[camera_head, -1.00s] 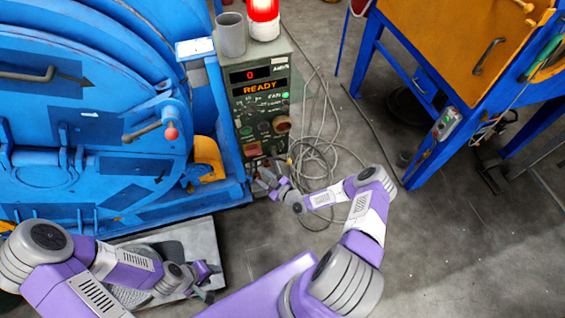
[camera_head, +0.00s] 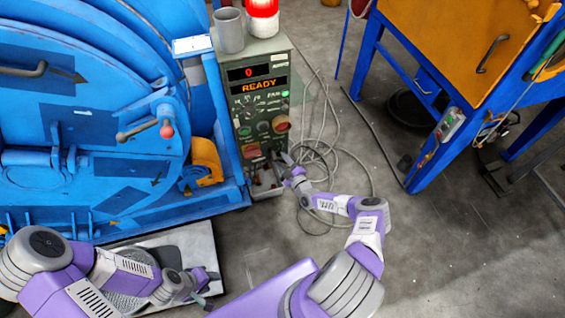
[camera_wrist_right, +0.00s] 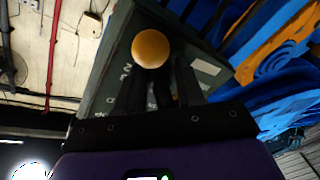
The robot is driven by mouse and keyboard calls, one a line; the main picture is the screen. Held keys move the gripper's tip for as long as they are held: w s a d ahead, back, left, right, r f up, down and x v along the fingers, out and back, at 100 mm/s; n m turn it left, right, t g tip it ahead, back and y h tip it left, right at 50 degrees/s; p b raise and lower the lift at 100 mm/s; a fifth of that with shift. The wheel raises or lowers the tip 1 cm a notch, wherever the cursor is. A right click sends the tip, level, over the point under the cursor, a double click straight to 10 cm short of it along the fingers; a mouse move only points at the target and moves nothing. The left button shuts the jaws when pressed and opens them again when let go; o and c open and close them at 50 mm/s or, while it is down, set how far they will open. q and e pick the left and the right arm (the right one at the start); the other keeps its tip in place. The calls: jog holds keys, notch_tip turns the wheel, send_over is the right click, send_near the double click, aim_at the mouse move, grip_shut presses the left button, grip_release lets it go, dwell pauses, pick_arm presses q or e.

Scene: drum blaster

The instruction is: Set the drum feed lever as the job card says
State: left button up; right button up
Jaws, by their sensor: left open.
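The control cabinet (camera_head: 265,50) stands beside the blue drum machine, its display showing 0 and READY. My right gripper (camera_head: 281,158) is at the lower front of this cabinet. In the right wrist view, a yellow-orange ball knob (camera_wrist_right: 150,48) is just beyond the fingers (camera_wrist_right: 158,88), with a dark shaft between them. The fingers look apart; contact is unclear. In the head view my gripper hides this knob. A white card or plate (camera_head: 194,45) on the machine's post is unreadable. My left gripper (camera_head: 210,283) is open and empty, low at the left.
A drum-door handle with a red knob (camera_head: 167,131) sticks out left of the cabinet. A grey cup (camera_head: 230,30) and red beacon (camera_head: 262,14) stand on the cabinet. Loose cable (camera_head: 340,150) lies on the floor at its right. A blue-legged orange cabinet (camera_head: 460,40) stands further right.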

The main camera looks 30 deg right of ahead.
jog(key=shift+c, duration=0.5)
grip_shut()
pick_arm(q)
jog(key=shift+r, duration=0.1)
pick_arm(e)
jog(key=shift+r, duration=0.1)
